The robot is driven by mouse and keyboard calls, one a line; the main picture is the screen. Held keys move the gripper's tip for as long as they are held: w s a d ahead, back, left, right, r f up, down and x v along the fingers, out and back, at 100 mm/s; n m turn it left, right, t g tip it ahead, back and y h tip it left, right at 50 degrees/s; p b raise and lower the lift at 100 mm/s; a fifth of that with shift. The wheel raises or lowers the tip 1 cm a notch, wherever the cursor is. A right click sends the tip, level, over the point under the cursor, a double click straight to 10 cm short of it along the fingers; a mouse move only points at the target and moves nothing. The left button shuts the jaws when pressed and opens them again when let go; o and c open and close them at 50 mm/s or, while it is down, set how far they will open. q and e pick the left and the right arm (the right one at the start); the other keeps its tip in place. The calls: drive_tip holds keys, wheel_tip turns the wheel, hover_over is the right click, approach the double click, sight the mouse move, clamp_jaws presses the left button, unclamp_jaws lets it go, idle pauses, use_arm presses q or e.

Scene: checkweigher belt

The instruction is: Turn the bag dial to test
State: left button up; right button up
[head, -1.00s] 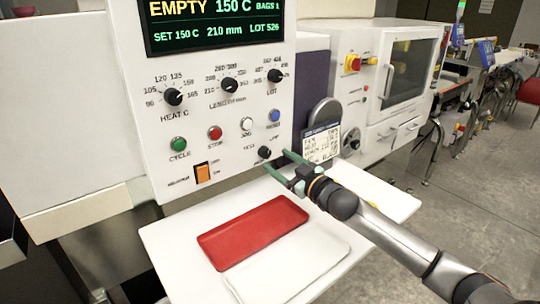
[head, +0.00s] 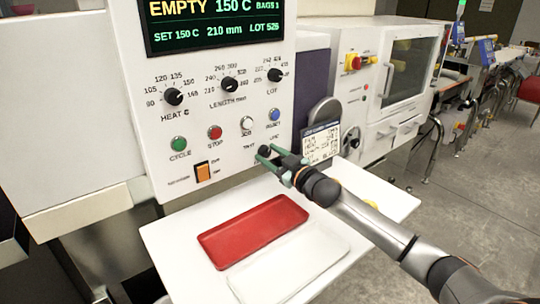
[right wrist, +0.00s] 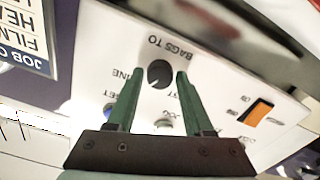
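A pale mark on the knob seems to lie on the INE side. My right gripper (right wrist: 160,74) is open, with one green finger on each side of the knob; narrow gaps seem to remain. In the head view the right gripper (head: 267,154) partly covers the dial (head: 264,150). My left gripper is not in view.
Other dials, coloured buttons and an orange switch (head: 203,171) share the panel. A job card (head: 321,146) stands close beside my right gripper. Below is a white shelf (head: 165,238) with a red tray (head: 254,232) and a white tray (head: 290,268).

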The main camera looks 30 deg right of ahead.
clamp_jaws()
drive_tip(key=shift+n, duration=0.4)
drive_tip(key=shift+n+p, duration=0.5)
drive_tip(key=shift+n, duration=0.4)
drive_tip(key=n, duration=0.2)
drive_tip(key=shift+n+p, duration=0.3)
drive_tip(key=shift+n, duration=0.1)
drive_tip(key=n, duration=0.3)
drive_tip(key=shift+n, duration=0.3)
drive_tip(key=shift+n+p, duration=0.35)
drive_tip(key=shift+n, duration=1.15)
